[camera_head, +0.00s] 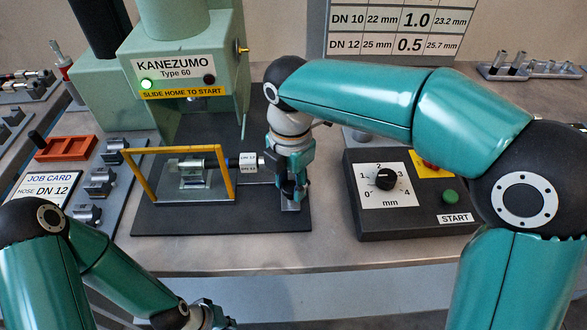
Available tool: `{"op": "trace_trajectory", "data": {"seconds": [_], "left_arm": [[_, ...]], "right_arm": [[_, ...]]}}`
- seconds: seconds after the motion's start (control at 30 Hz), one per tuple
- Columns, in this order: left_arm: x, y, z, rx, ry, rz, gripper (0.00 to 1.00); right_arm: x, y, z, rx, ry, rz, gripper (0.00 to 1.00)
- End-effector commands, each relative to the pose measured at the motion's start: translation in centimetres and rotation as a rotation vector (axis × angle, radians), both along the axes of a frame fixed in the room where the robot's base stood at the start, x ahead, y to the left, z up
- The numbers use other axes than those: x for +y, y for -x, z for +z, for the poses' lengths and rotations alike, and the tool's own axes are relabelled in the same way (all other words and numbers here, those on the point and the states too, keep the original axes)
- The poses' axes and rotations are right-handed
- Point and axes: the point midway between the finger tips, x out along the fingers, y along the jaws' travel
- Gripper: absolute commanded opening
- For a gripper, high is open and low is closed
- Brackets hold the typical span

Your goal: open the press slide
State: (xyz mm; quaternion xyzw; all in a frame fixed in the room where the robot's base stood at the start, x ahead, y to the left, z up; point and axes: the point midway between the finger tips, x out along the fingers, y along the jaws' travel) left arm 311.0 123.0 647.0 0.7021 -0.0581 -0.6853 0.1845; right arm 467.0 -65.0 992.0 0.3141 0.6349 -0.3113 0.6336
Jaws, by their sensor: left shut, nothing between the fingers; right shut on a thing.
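The green press (188,60) stands at the back left, marked KANEZUMO Type 60, with a green lamp lit. A label on it reads SLIDE HOME TO START. In front of it, a silver fitting (194,178) rests in a grey holder on the dark base plate (225,218), with a yellow frame (146,178) around it. My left gripper (218,318) is shut and empty at the bottom edge, partly cut off.
A control box (415,225) with a dial and green START button stands right of the plate, close to my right arm. A job card (45,188) reading DN 12, an orange tray (66,148) and several grey die blocks (100,182) lie left. The front table strip is clear.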

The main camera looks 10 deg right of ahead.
Motion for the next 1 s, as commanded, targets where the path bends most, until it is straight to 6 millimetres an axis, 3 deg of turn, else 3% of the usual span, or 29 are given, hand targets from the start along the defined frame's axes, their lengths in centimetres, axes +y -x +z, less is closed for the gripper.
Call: {"op": "trace_trajectory", "data": {"seconds": [0.17, 0.5, 0.53, 0.63, 0.67, 1.0], "left_arm": [[0.01, 0.02, -0.38, 0.000, 0.000, 0.000, 0.00], [0.00, 0.02, -0.33, 0.000, 0.000, 0.000, 0.00], [0.00, 0.02, -0.33, 0.000, 0.000, 0.000, 0.00], [0.01, 0.01, -0.33, 0.000, 0.000, 0.000, 0.00], [0.01, 0.01, -0.33, 0.000, 0.000, 0.000, 0.00], [0.01, 0.01, -0.28, 0.000, 0.000, 0.000, 0.00]], "right_arm": [[0.36, 1.06, -0.12, 0.004, 0.003, 0.012, 0.00], [0.37, 1.06, -0.04, 0.002, 0.003, 0.012, 0.00], [0.37, 1.06, -0.03, 0.002, 0.003, 0.012, 0.41], [0.37, 1.05, -0.03, 0.002, 0.003, 0.012, 0.58], [0.36, 1.04, -0.03, 0.002, 0.003, 0.012, 0.62], [0.37, 1.00, 0.12, 0.001, 0.003, 0.011, 0.62]]}}
